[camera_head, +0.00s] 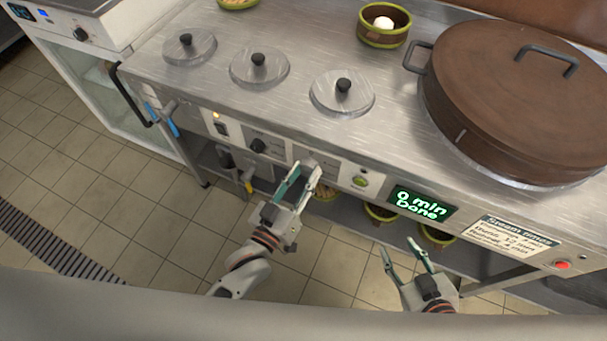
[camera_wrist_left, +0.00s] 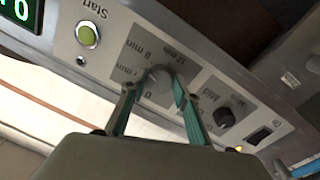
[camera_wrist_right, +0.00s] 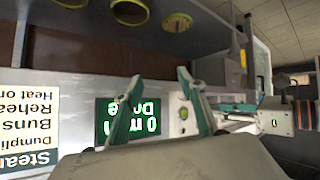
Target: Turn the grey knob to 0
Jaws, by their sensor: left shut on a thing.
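The grey knob (camera_wrist_left: 158,76) sits on the steel front panel, inside a dial printed with minute marks. My left gripper (camera_head: 305,170) has its fingers on either side of the knob and is shut on it; the fingers hide much of it in the head view. The left wrist view shows the fingertips (camera_wrist_left: 155,84) around the knob. I cannot read where its pointer stands. The green display (camera_head: 422,204) reads "0 min Done". My right gripper (camera_head: 402,248) is open and empty, in front of the panel below the display.
A black knob (camera_head: 258,146) is left of the dial and a green start button (camera_head: 360,181) is right of it. A red button (camera_head: 562,265) is at the far right. A large brown lidded pot (camera_head: 510,90) stands on the counter. Bowls (camera_head: 382,212) sit on the shelf below.

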